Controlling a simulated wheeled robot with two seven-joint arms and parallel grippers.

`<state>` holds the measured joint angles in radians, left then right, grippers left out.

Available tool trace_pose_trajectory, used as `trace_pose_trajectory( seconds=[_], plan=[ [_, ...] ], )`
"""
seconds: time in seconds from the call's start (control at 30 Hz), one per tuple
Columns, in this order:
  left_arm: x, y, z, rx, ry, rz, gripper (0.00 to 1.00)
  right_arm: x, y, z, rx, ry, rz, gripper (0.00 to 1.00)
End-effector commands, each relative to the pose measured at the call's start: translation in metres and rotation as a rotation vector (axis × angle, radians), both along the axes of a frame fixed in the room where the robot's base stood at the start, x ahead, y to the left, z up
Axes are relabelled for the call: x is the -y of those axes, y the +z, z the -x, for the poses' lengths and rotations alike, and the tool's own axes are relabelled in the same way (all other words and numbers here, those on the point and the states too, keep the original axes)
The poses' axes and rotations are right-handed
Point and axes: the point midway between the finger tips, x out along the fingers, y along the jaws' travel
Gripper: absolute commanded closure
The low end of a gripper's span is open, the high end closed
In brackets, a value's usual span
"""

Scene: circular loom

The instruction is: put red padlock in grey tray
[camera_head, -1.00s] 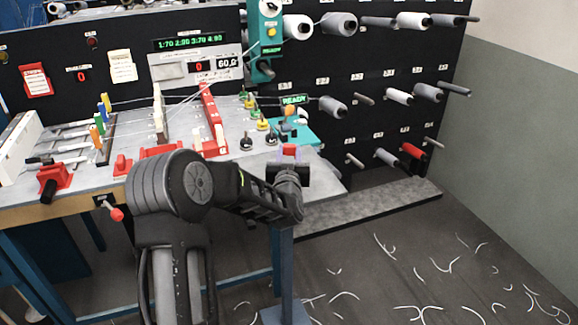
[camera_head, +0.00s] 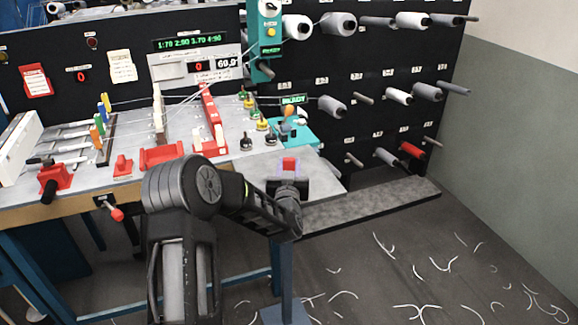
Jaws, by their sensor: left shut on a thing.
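My left gripper (camera_head: 289,170) is over the right front corner of the grey worktable, with its fingers pointing away from me. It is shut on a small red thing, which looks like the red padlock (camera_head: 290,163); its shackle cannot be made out. The gripper body hides part of it and what lies below. A flat grey surface (camera_head: 325,181) spreads around the gripper at the table's right end. I cannot tell whether this is the grey tray or bare tabletop. My right gripper is not in view.
A teal block (camera_head: 299,131) and several dark and coloured knobs (camera_head: 262,124) stand just behind the gripper. Red clamps (camera_head: 161,156) are to the left. A black rack (camera_head: 385,60) with yarn spools rises behind. Thread scraps lie on the floor.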

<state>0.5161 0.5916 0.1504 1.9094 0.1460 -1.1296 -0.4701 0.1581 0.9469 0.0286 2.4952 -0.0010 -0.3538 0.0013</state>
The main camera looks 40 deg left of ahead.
Motion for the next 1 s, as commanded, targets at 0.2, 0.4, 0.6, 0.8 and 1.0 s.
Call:
trace_pose_trajectory(
  seconds=[0.2, 0.4, 0.6, 0.8, 1.0],
  plan=[
    [0.000, -0.002, 0.000, 0.000, 0.000, 0.000, 0.60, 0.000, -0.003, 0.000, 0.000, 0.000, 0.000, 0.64],
    [0.000, -0.002, 0.000, -0.001, 0.000, 0.001, 0.46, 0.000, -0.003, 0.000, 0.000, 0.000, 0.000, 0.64],
    [0.000, -0.002, 0.000, -0.001, 0.000, 0.001, 0.46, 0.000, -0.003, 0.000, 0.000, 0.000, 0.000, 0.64],
    [0.003, 0.000, 0.003, 0.000, -0.001, 0.000, 0.46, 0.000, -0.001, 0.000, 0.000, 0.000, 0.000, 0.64],
    [0.020, -0.001, 0.030, -0.001, -0.003, -0.001, 0.46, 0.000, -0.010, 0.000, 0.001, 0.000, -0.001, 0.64]
  ],
)
